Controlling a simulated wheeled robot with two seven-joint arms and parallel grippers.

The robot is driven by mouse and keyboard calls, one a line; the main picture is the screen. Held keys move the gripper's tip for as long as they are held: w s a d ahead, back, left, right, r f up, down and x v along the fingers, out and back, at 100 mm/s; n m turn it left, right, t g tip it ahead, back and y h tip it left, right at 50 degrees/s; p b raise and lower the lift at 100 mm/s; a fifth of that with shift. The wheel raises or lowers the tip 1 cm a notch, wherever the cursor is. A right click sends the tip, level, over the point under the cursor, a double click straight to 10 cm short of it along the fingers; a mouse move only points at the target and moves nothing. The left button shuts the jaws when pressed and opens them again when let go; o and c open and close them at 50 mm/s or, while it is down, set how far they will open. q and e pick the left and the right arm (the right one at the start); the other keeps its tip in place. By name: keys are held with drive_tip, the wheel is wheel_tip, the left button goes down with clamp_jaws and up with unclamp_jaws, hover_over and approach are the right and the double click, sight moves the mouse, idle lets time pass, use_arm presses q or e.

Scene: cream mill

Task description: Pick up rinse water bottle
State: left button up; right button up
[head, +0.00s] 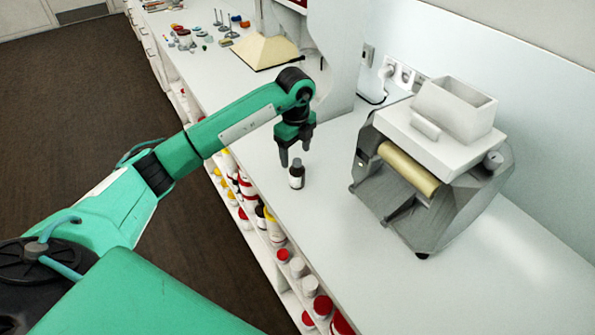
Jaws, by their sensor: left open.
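A small dark bottle with a white label (296,176), which looks like the rinse water bottle, stands upright on the white counter (340,215) near its front edge. My left gripper (294,158) points down just above the bottle. Its fingers are open, and one reaches down at the left of the bottle's cap. I cannot tell whether the fingers touch the bottle. My right gripper is not in view.
A grey mill with a white hopper (435,160) stands on the counter to the right of the bottle. Shelves under the counter hold several jars with red lids (322,304). A beige wedge-shaped item (267,50) and small tools lie farther back. The front right counter is clear.

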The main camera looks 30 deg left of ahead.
sight(297, 160)
use_arm(q)
wheel_tip(297, 160, down, 3)
drive_tip(key=shift+w+d+r+p, duration=0.1)
drive_tip(key=shift+p, duration=0.65)
wheel_tip(297, 160, down, 4)
drive_tip(key=shift+r+p, duration=0.25)
drive_tip(key=shift+p, duration=0.4)
drive_tip(key=shift+f, duration=0.25)
drive_tip(key=shift+w, duration=0.1)
drive_tip(key=c, duration=0.9)
drive_tip(key=shift+c, duration=0.9)
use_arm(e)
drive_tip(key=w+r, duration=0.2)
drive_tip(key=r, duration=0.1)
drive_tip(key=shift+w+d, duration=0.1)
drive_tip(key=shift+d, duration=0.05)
use_arm(q)
drive_tip(key=shift+r, duration=0.1)
